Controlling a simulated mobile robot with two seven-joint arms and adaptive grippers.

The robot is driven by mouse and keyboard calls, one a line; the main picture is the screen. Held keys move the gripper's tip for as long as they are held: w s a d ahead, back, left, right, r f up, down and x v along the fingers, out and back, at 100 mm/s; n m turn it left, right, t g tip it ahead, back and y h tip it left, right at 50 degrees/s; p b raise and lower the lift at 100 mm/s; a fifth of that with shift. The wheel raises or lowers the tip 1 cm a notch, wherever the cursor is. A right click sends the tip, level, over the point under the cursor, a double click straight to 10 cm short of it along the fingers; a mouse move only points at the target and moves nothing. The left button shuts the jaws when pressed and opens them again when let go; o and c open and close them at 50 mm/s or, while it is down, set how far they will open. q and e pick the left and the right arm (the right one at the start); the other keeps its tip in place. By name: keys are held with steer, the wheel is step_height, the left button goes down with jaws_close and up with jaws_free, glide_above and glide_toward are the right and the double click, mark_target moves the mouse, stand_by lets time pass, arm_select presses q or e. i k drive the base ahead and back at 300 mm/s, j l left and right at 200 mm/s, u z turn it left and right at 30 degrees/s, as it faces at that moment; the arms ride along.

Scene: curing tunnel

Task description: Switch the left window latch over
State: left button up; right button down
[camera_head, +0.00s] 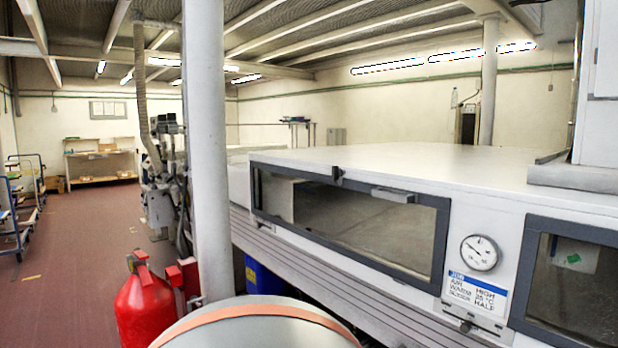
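The left window (350,222) is a long glass pane in a dark grey frame on the front of the white tunnel housing. It looks shut. A small dark piece (337,174), which looks like the latch, sits on its top frame left of the middle. Its exact position is too small to tell. A light grey bar handle (393,195) is on the same top frame to the right of it. Neither of my grippers shows in the head view.
A dial gauge (479,253) and a blue-white sign (475,294) separate this window from the right window (575,285). A grey ledge (330,277) runs below. A pillar (206,150), a red extinguisher (146,308) and a round grey top with orange band (255,327) stand nearby.

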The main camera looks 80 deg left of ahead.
mark_target(337, 173)
steer(key=u, duration=2.4)
